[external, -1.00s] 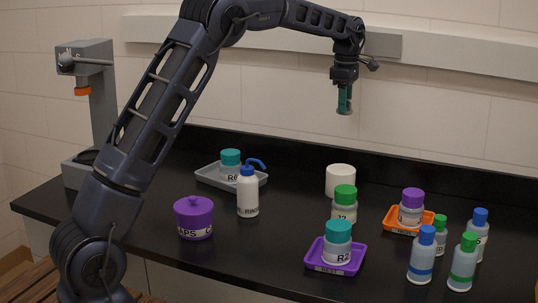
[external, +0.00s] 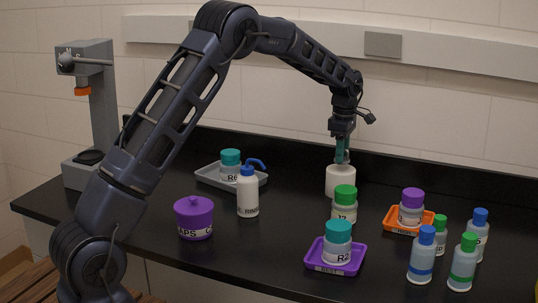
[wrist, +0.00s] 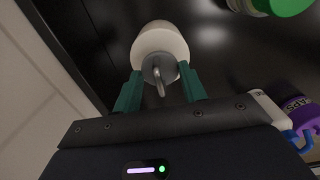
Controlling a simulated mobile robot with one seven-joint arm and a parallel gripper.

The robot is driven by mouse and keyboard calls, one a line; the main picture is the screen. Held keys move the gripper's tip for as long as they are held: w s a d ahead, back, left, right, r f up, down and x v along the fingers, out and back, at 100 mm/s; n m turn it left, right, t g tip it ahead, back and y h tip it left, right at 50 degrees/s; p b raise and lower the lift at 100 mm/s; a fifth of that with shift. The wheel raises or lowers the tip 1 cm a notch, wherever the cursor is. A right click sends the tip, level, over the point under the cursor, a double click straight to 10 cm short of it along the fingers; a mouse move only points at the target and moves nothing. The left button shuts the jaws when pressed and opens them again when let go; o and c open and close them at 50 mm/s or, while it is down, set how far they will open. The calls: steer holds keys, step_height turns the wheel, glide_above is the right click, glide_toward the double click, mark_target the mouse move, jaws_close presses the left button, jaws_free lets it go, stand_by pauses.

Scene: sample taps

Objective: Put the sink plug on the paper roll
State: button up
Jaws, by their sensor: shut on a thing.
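The paper roll (external: 340,182) is a short white cylinder standing upright at the back of the black bench. It also shows in the wrist view (wrist: 160,38), just beyond the fingertips. My gripper (external: 342,158) points down at the top of the roll, its teal fingers at about the roll's upper rim. In the wrist view my gripper (wrist: 160,76) is shut on the sink plug (wrist: 151,73), a grey disc with a ring-shaped pull. The plug overlaps the roll's end there; I cannot tell whether they touch. The plug is not discernible in the external view.
A green-capped jar (external: 344,202) stands close in front of the roll. A purple tray (external: 313,261), an orange tray (external: 391,222) and several bottles are to the right. A squeeze bottle (external: 248,196), a purple pot (external: 193,218) and a grey tray (external: 211,181) are left.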

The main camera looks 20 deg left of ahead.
steer(key=shift+f, duration=0.95)
steer(key=shift+f, duration=0.15)
steer(key=o, duration=1)
